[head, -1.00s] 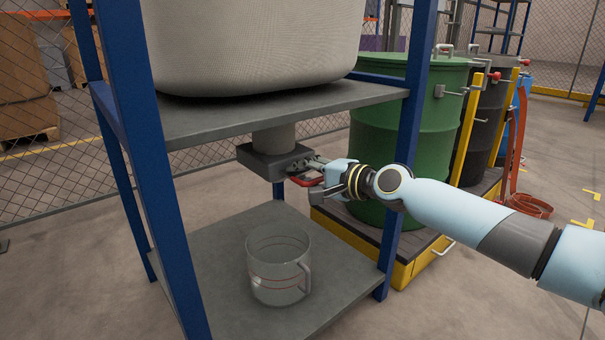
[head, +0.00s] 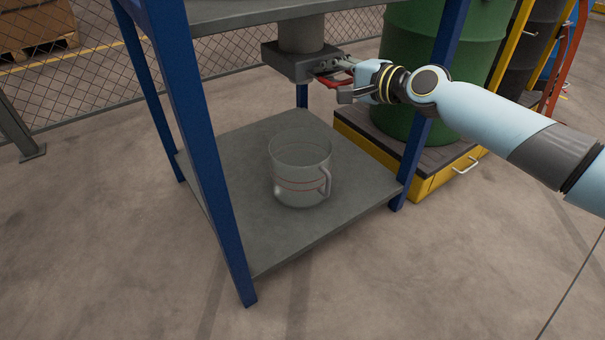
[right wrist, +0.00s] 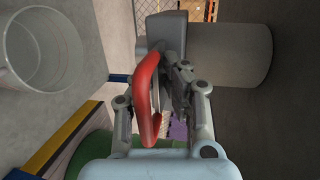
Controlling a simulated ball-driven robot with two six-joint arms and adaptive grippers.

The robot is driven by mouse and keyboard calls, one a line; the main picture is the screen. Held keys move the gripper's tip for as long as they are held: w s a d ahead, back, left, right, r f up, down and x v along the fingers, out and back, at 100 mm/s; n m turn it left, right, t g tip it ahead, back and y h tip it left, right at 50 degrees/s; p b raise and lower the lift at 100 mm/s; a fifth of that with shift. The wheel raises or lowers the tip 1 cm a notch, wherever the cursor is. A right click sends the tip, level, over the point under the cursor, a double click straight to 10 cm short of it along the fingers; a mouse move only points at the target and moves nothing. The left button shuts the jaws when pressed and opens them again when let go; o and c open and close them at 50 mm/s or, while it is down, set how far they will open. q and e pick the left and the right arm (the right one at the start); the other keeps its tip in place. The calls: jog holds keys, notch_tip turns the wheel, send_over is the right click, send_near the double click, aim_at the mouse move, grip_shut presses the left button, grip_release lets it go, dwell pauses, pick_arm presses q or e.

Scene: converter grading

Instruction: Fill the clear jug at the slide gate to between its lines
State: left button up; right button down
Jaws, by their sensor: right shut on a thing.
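The clear jug (head: 300,172) stands upright on the lower grey shelf, below the slide gate (head: 300,62). It has two red lines around it, a handle on its right side, and looks empty. It also shows at the upper left of the right wrist view (right wrist: 40,42). The slide gate is a grey block under a round spout, with a red handle (right wrist: 147,95) on its right. My right gripper (head: 347,84) is shut on the red handle. Its fingers partly hide the handle. No flow shows between gate and jug. My left gripper is not in view.
Blue posts (head: 205,150) of the rack stand at the left and right of the lower shelf (head: 225,195). A green drum (head: 415,60) on a yellow-edged pallet (head: 420,185) is close at the right. Open floor lies in front.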

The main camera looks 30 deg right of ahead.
aim_at(346, 84)
jog(key=shift+s+d+f, duration=0.1)
jog(key=shift+s+f, duration=0.05)
jog(key=shift+s, duration=0.8)
jog(key=shift+s+d+f, duration=0.1)
jog(key=shift+s+f, duration=0.05)
jog(key=shift+s, duration=0.8)
dwell(6.1)
